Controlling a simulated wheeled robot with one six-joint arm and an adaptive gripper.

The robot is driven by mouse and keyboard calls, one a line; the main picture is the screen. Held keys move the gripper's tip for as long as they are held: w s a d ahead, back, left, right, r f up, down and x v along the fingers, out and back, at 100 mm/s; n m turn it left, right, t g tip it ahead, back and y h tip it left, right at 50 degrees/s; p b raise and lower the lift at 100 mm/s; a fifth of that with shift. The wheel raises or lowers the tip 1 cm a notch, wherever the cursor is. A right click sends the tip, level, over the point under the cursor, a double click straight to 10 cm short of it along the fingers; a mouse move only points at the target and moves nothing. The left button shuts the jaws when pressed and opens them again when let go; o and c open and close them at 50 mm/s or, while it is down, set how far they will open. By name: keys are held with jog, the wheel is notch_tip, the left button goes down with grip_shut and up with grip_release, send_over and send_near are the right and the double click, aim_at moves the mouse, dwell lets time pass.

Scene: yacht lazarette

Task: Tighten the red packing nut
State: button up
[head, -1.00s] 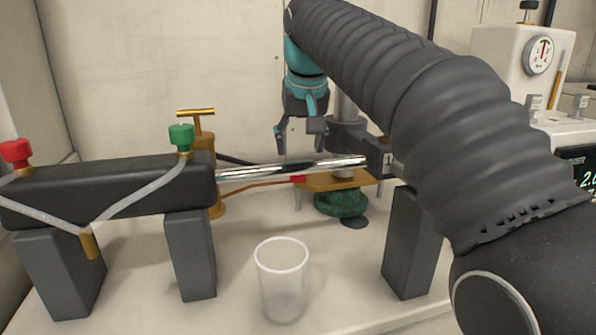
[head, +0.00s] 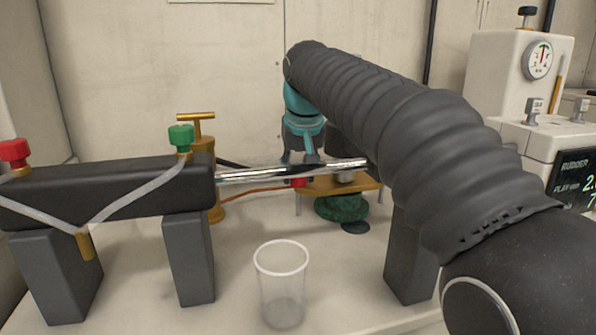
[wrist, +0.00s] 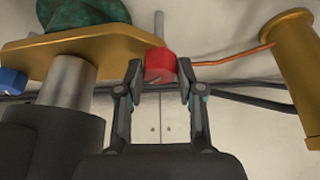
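The red packing nut (wrist: 160,65) sits at the edge of a brass plate (wrist: 95,42) in the wrist view. In the head view the nut (head: 299,183) shows as a small red patch below the shiny rod (head: 265,173). My gripper (wrist: 160,80) has one finger on each side of the nut, with hardly any gap visible; I see no clear grip. In the head view my gripper (head: 303,172) is down at the plate, behind the rod, which partly hides the fingers.
A blue nut (wrist: 12,80) sits at the plate's other end. The black cylinder (head: 110,190) with red (head: 14,152) and green (head: 181,136) caps stands left. A clear cup (head: 281,285) stands in front. A brass pump (head: 203,165) stands behind.

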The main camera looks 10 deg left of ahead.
jog(key=shift+c, duration=1.1)
jog(key=shift+p, duration=0.3)
jog(key=m+h+p, duration=0.1)
jog(key=m+p, duration=0.1)
jog(key=m, duration=0.1)
jog(key=shift+a+r, duration=0.1)
jog(key=shift+r, duration=0.05)
jog(key=m+h+p, duration=0.1)
jog(key=m+p, duration=0.2)
jog(key=shift+a+m+h, duration=0.1)
jog(key=shift+m+h, duration=0.2)
jog(key=m+h+p, duration=0.1)
jog(key=m, duration=0.2)
jog(key=shift+f, duration=0.2)
jog(key=shift+a+m+g+h, duration=0.1)
jog(key=shift+m+g+h, duration=0.45)
jog(key=shift+m, duration=1.15)
